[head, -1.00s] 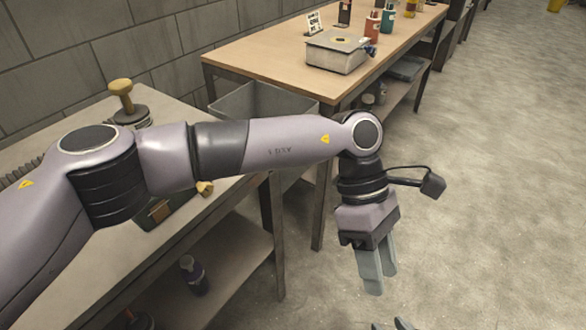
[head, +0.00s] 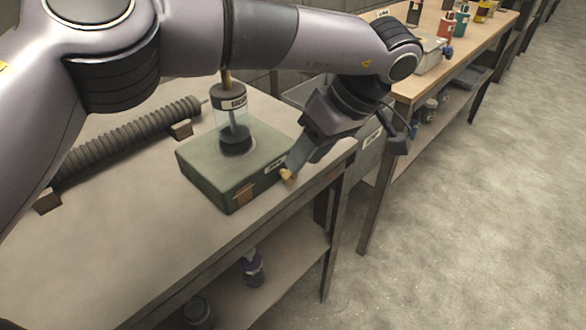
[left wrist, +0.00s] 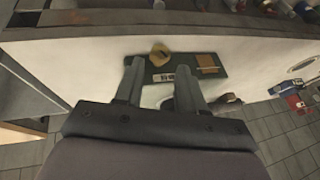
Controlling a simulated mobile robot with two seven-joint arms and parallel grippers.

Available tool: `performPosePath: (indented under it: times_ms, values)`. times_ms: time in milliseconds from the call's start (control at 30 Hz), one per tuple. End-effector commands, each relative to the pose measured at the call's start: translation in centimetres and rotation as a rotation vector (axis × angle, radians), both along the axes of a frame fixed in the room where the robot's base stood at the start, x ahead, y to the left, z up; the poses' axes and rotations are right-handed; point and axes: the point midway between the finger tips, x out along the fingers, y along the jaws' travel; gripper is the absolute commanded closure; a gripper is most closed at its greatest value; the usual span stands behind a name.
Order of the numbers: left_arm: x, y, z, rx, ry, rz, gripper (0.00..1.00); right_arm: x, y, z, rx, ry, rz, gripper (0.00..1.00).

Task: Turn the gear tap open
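A small brass tap (head: 287,174) sticks out of the front of a green box (head: 215,178), near its right end. A white label and an orange-brown plate are on the same face. I take this to be the gear tap; the label is too small to read. My left gripper (head: 293,160) points down at the tap, its fingertips close to it. In the left wrist view the gripper's two fingers (left wrist: 160,66) are apart with nothing between them, and the yellow tap (left wrist: 158,52) shows just beyond them. I cannot tell whether they touch it. My right gripper is out of view.
A clear cylinder with a dark plunger (head: 232,120) stands on the box. A ribbed grey tube (head: 130,137) lies on the workbench (head: 110,255) to the left. A purple-capped bottle (head: 252,268) stands on the shelf below. Open floor lies to the right.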

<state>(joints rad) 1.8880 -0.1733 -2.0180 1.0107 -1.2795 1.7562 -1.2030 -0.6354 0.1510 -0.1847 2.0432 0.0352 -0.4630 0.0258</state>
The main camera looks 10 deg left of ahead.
Motion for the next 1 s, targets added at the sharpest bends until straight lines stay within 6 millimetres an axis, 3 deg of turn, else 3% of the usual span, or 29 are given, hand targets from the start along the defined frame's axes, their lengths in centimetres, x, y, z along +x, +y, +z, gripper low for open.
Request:
performPosePath:
  times_ms: [233,600,633,733,767,1000]
  values:
    - [0.0,1.6,-3.2,-0.001,0.001,0.002,0.61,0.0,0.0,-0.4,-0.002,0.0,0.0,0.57]
    - [0.0,2.0,-4.0,-0.003,0.001,0.001,0.61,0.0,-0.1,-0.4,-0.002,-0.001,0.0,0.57]
    - [0.0,2.0,-4.0,-0.003,0.001,0.001,0.64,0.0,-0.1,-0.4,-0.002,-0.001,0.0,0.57]
    - [0.0,2.0,-4.0,-0.002,0.001,0.002,0.96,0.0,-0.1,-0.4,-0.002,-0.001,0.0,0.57]
    - [0.0,2.0,-4.0,-0.002,0.001,0.002,1.0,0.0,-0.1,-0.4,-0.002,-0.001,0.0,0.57]
    - [-0.1,2.1,-4.0,-0.015,-0.016,0.001,1.0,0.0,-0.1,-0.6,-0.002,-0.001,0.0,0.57]
